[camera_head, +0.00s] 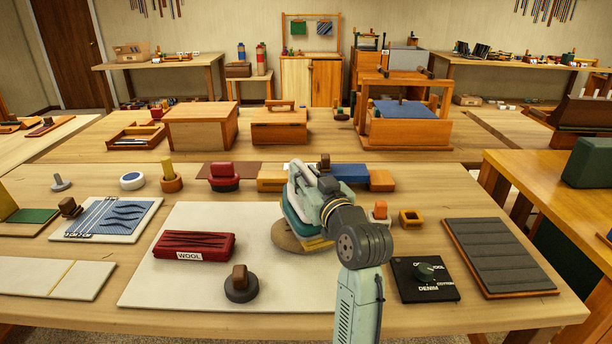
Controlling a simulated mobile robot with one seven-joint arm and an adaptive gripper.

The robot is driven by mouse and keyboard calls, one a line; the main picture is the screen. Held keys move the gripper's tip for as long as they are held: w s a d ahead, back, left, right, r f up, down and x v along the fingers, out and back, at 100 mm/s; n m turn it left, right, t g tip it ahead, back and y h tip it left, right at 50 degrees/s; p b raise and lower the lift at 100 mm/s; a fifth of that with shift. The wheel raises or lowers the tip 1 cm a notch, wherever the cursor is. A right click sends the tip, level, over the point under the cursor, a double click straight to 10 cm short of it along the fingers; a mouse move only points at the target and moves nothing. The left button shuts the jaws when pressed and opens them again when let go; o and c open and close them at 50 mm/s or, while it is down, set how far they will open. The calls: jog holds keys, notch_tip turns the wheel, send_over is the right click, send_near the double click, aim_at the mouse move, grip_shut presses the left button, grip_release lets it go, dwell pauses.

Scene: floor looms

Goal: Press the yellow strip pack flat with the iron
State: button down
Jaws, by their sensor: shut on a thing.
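My gripper (304,188) is shut on the iron and mostly hides it. The iron's teal and white body (297,222) shows below the gripper, over the white mat (210,285). A thin yellow edge (318,244) shows under the iron's right front, probably the yellow strip pack. Most of it is hidden, and I cannot tell whether the iron touches it. A round brown pad (287,240) shows beneath the iron's left side. A dark dial box (425,278) marked with cloth names such as DENIM and COTTON lies right of my arm.
A red pack labelled WOOL (194,244) and a dark round knobbed weight (241,284) stand on the mat. A patterned blue board (108,217) lies to the left, a dark ribbed board (496,256) to the right. Several blocks line the back.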

jog(key=shift+r, duration=0.1)
notch_tip(320, 180, up, 7)
jog(key=p, duration=0.5)
jog(key=shift+p, duration=0.3)
dwell(0.4)
